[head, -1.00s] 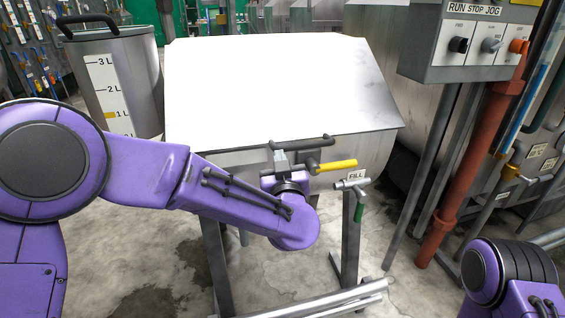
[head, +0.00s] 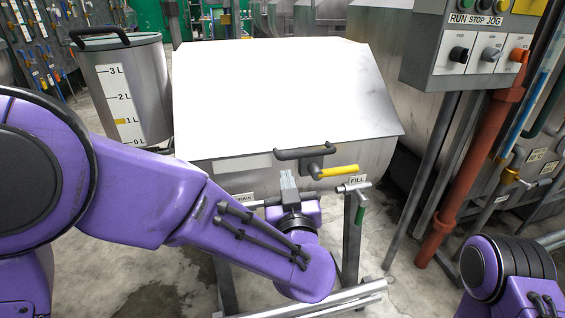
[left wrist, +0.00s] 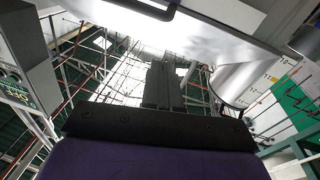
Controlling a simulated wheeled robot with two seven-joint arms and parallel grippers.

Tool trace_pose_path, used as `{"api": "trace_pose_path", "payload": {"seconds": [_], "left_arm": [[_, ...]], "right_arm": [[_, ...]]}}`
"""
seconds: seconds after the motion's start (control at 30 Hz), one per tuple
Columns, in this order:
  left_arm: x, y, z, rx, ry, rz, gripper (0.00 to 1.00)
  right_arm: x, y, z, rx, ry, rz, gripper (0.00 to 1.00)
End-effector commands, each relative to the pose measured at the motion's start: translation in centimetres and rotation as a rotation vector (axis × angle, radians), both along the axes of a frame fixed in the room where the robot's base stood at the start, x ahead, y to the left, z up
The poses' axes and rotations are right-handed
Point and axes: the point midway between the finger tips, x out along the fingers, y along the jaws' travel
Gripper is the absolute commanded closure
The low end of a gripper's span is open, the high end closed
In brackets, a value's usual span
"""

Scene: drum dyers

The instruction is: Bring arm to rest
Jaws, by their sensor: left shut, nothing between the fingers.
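My left arm comes in from the left in the head view, its purple links bent at the wrist. The left gripper (head: 289,183) is shut and empty, its grey fingers pointing up in front of the white-lidded vat (head: 280,95). It sits just left of and below the dark lid handle (head: 306,152) and the yellow-handled valve (head: 338,171); I cannot tell whether it touches anything. In the left wrist view the closed fingers (left wrist: 162,85) point up toward the ceiling. Of my right arm only purple links show at the lower right; its gripper is out of view.
A metal measuring drum (head: 128,88) with a litre scale stands left of the vat. A control box (head: 478,45) with RUN STOP JOG knobs and a red pipe (head: 462,165) are at the right. FILL and DRAIN pipes run near the gripper. Wet concrete floor shows below.

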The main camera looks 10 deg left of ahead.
Motion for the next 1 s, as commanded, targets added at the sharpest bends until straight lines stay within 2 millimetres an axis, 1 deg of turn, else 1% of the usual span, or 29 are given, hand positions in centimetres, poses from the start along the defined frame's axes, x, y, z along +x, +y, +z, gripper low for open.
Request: {"api": "trace_pose_path", "payload": {"seconds": [0.03,0.1,0.2,0.3,0.37,0.4,0.43,0.47,0.5,0.57,0.6,0.63,0.67,0.7,0.73,0.77,0.8,0.87,0.9,0.97,1.0], "left_arm": [[-1.0,-0.4,-0.1,0.003,0.0,-0.005,1.0],[-2.1,-0.7,-0.2,0.002,0.002,-0.003,1.0],[-3.0,-0.9,-0.3,0.001,0.002,-0.003,1.0],[-3.3,-1.2,-0.5,-0.052,-0.006,-0.018,1.0],[-3.2,-2.2,-0.8,-0.124,-0.009,-0.08,1.0],[-2.8,-2.3,-1.4,-0.174,-0.004,-0.129,1.0],[-2.4,-1.7,-2.2,-0.211,0.012,-0.159,1.0],[-1.8,-0.6,-3.8,-0.25,0.056,-0.177,1.0],[-1.5,0.9,-6.4,-0.293,0.133,-0.187,1.0],[-1.8,3.2,-10.4,-0.345,0.245,-0.177,1.0],[-2.5,4.8,-13.0,-0.373,0.321,-0.161,1.0],[-3.2,6.1,-15.0,-0.392,0.38,-0.144,1.0],[-4.1,7.4,-17.0,-0.409,0.44,-0.123,1.0],[-5.7,9.1,-19.6,-0.429,0.522,-0.092,1.0],[-7.1,10.4,-21.4,-0.44,0.583,-0.066,1.0],[-8.6,11.8,-23.1,-0.449,0.644,-0.037,1.0],[-11.0,13.6,-25.2,-0.458,0.726,0.004,1.0],[-15.0,16.2,-27.9,-0.457,0.847,0.066,1.0],[-17.7,17.9,-29.3,-0.448,0.92,0.108,1.0],[-21.7,20.0,-30.8,-0.422,1.019,0.161,1.0],[-24.0,21.3,-31.4,-0.405,1.071,0.194,1.0]], "right_arm": [[0.0,0.0,0.0,0.0,0.0,0.0,0.57],[0.0,0.0,0.0,0.0,0.0,0.0,0.57],[0.0,0.0,0.0,0.0,0.0,0.0,0.57],[0.0,0.0,0.0,0.0,0.0,0.0,0.57],[0.0,0.0,0.0,0.0,0.0,0.0,0.57],[0.0,0.0,0.0,0.0,0.0,0.0,0.57],[0.0,0.0,0.1,0.0,0.0,0.0,0.57],[0.0,0.0,0.7,0.0,0.0,0.0,0.57],[0.0,0.0,1.5,0.0,0.0,0.0,0.57],[0.0,0.0,2.4,0.0,0.0,0.0,0.57],[0.0,0.0,3.0,0.0,0.0,0.0,0.57],[0.0,0.0,3.4,-0.001,-0.001,0.0,0.57],[0.0,0.0,3.9,-0.001,-0.001,0.0,0.57],[0.0,0.0,4.5,-0.001,-0.001,0.0,0.57],[0.0,0.0,5.0,-0.001,-0.001,0.0,0.57],[0.0,0.0,5.5,0.0,0.0,0.0,0.57],[0.0,0.0,6.1,0.0,0.0,0.0,0.57],[0.0,0.0,7.1,0.0,0.0,0.0,0.57],[0.0,0.0,7.7,0.0,0.0,0.0,0.57],[0.0,0.0,8.5,0.0,0.0,0.0,0.57],[0.0,0.0,8.9,0.0,0.0,0.0,0.57]]}}
